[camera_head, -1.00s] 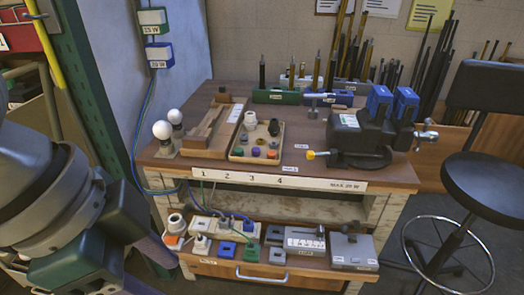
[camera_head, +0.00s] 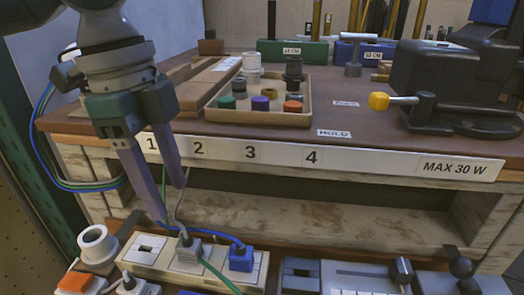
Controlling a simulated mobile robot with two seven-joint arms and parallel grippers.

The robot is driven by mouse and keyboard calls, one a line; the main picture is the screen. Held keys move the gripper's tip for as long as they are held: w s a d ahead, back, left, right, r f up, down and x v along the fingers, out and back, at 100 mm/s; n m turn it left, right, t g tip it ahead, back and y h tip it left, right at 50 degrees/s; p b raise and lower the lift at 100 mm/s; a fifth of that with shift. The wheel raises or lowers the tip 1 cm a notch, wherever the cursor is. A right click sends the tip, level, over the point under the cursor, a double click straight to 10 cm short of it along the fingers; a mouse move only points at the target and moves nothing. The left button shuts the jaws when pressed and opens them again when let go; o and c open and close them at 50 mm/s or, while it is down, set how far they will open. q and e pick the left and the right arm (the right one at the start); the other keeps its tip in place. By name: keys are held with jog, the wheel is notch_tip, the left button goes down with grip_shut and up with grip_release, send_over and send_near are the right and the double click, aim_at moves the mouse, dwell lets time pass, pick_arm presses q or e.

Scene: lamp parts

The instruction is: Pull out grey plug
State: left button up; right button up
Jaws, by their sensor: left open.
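The grey plug (camera_head: 187,251) sits in the white power strip (camera_head: 140,266) on the lower shelf, with its grey cable rising from its back. A blue plug (camera_head: 241,258) with a blue cable sits in the same strip just to its right. My left gripper (camera_head: 170,205) points down, open, its fingertips a little above and left of the grey plug. The grey cable passes close by the right finger; I cannot tell whether they touch. My right gripper is out of view.
The numbered front edge of the worktop (camera_head: 275,155) lies behind my left gripper. A white round socket (camera_head: 98,246) and an orange switch (camera_head: 75,282) stand left of the strip. A green cable (camera_head: 217,278) crosses in front. Grey blocks (camera_head: 300,274) stand right.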

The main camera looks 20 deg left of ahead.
aim_at(186, 237)
pick_arm(q)
jog(key=f+b, duration=0.1)
jog(key=f, duration=0.2)
jog(key=d+f+b, duration=0.1)
jog(key=f, duration=0.2)
jog(key=f+b, duration=0.2)
jog(key=f, duration=0.1)
jog(key=shift+s+d+f, duration=0.15)
jog(key=shift+f, duration=0.15)
jog(key=shift+c, duration=0.3)
grip_shut()
jog(key=c, duration=0.5)
grip_release()
grip_shut()
jog(key=shift+r+p, duration=0.75)
jog(key=shift+p, duration=0.25)
jog(key=shift+r+p, duration=2.45)
jog(key=shift+p, duration=0.65)
